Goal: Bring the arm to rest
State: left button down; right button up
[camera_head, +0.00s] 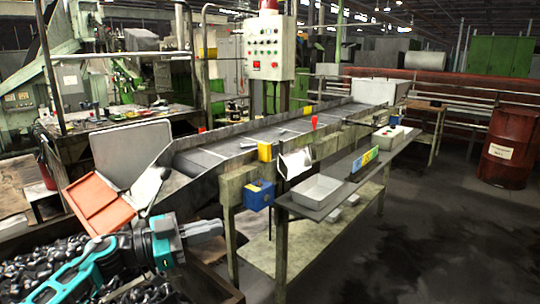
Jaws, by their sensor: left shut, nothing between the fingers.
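My left gripper (214,230) is at the lower left, at the end of my teal and black arm, which comes in from the left edge. Its fingers point right and are shut with nothing between them. It hangs in the air over the near edge of a bin of dark metal parts (30,258). My right gripper is not in view.
An orange tray (97,205) and a grey chute panel (128,152) stand just behind my arm. A long conveyor (275,137) runs to the back right. A side shelf (330,192) holds a grey tray (315,190). The floor at right is clear before a red barrel (508,150).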

pick_arm(q)
jog(key=s+a+f+n+t+y, duration=0.1)
jog(key=s+f+n+y, duration=0.5)
jog(key=s+f, duration=0.6)
jog(key=s+a+f+n+t+y, duration=0.2)
jog(key=s+a+f+n+y, duration=0.2)
jog(key=s+f, duration=0.9)
notch_tip(320, 180, down, 4)
jog(key=n+y, duration=0.3)
jog(key=y, duration=0.1)
jog(key=shift+s+a+r+y, duration=0.15)
jog(key=shift+a+y, duration=0.1)
jog(key=shift+y, duration=0.15)
jog(key=c, duration=1.8)
grip_release()
jog(key=shift+c, duration=0.2)
